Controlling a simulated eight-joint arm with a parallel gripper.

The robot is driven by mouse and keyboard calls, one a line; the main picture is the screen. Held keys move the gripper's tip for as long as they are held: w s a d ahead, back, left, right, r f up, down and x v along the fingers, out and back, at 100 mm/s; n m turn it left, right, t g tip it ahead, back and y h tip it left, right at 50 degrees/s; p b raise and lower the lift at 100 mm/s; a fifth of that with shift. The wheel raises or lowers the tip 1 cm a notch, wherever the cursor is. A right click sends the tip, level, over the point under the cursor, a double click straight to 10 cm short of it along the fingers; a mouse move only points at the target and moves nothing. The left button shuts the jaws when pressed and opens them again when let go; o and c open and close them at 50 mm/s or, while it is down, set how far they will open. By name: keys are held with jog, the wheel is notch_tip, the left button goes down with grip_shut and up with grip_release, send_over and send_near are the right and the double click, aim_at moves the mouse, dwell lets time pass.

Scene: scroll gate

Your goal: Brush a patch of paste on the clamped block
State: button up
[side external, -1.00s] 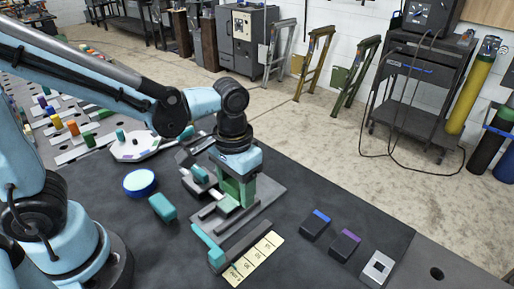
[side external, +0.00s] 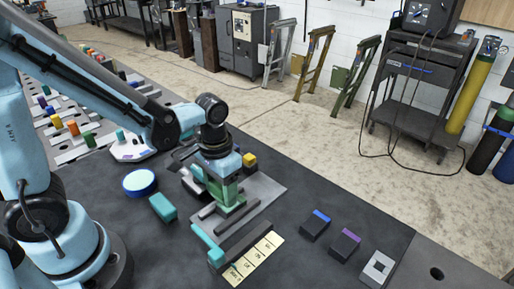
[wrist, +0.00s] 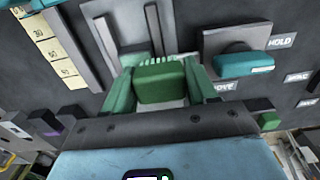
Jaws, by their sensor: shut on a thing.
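My gripper (wrist: 165,92) has green fingers and is shut on a green block-like piece (wrist: 160,85) with a pale ridged, bristle-like edge, apparently the brush. In the side view my gripper (side external: 230,190) is low over the grey fixture plate (side external: 263,190). In the wrist view the fixture's dark rails (wrist: 104,42) lie just beyond the held piece. I cannot make out the clamped block or any paste patch; the held piece and fingers hide part of the fixture. Contact with the fixture cannot be told.
A teal handle (wrist: 245,65) sits on a grey base beside a HOLD label. Numbered cards (side external: 254,260) lie in front. A blue-rimmed round pot (side external: 139,182), a teal block (side external: 162,207) and a yellow piece (side external: 249,160) stand nearby. Dark blocks (side external: 315,224) lie right.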

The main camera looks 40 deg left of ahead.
jog(key=shift+d, duration=2.75)
jog(key=shift+s+a, duration=0.2)
jog(key=shift+a, duration=2.7)
jog(key=shift+d, duration=2.55)
jog(key=shift+d+r, duration=0.15)
jog(key=shift+r, duration=0.45)
jog(key=shift+d+r, duration=0.15)
jog(key=shift+r, duration=3.35)
